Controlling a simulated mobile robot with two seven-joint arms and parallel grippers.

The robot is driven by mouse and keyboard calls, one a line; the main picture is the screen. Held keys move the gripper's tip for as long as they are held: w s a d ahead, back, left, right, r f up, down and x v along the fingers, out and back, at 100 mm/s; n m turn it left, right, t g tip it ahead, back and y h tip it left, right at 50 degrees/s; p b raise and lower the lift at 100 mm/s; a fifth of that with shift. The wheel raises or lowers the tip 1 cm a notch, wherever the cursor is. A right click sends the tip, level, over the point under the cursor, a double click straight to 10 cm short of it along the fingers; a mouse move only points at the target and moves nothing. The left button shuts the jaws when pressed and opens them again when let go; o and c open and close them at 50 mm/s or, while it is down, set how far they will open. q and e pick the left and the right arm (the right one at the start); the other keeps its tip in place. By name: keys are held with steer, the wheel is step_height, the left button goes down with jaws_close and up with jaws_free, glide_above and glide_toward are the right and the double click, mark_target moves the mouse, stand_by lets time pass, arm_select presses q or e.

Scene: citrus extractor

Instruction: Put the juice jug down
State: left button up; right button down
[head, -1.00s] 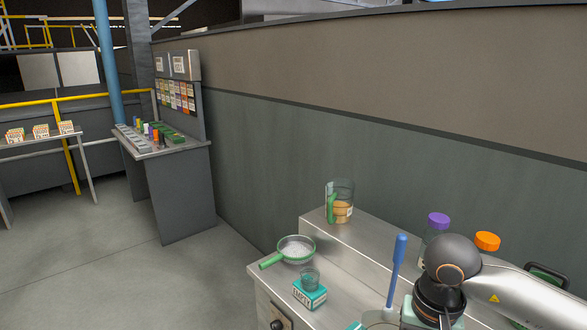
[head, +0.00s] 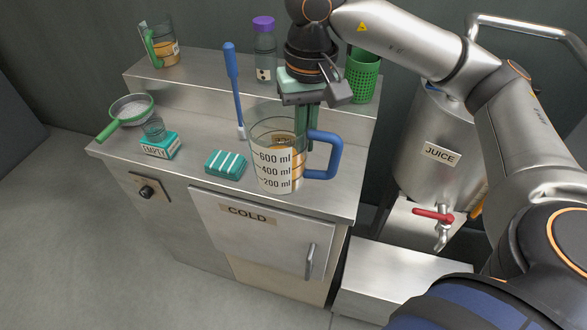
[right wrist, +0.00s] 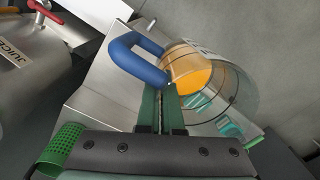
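The juice jug (head: 258,135) is clear with a blue handle (head: 328,158), ml marks and orange juice inside. It looks upright at the front of the steel counter (head: 205,190). I cannot tell whether its base touches the counter. My right gripper (head: 303,140) comes down from above at the jug's handle side. In the right wrist view its green fingers (right wrist: 163,95) are close together at the jug's wall, beside the blue handle (right wrist: 135,60). They look shut on the jug; the exact grip is partly hidden. My left gripper is not in view.
A teal striped sponge (head: 226,164), an EMPTY box (head: 160,147) with a small glass and a green sieve (head: 130,108) lie left of the jug. A blue brush (head: 232,75) stands behind. A bottle (head: 264,55) and green basket (head: 362,78) stand on the shelf. A JUICE tank (head: 430,170) is right.

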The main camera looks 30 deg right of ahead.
steer(key=shift+d, duration=0.25)
steer(key=shift+w+d+m, duration=0.3)
steer(key=shift+w, duration=0.05)
steer(key=shift+w+d+f+p, duration=0.2)
steer(key=shift+w+d+f, duration=1)
steer(key=shift+w+f, duration=0.75)
steer(key=shift+w+d+f+p, duration=0.15)
steer(key=shift+w+d+f, duration=1)
steer(key=shift+w+f, duration=0.8)
steer(key=shift+w+d+f+p, duration=0.2)
steer(key=shift+w+d+f, duration=1.2)
steer(key=shift+f, duration=0.95)
steer(key=shift+w+a+f, duration=0.15)
steer(key=shift+a, duration=0.05)
steer(key=c, duration=1.1)
jaws_free()
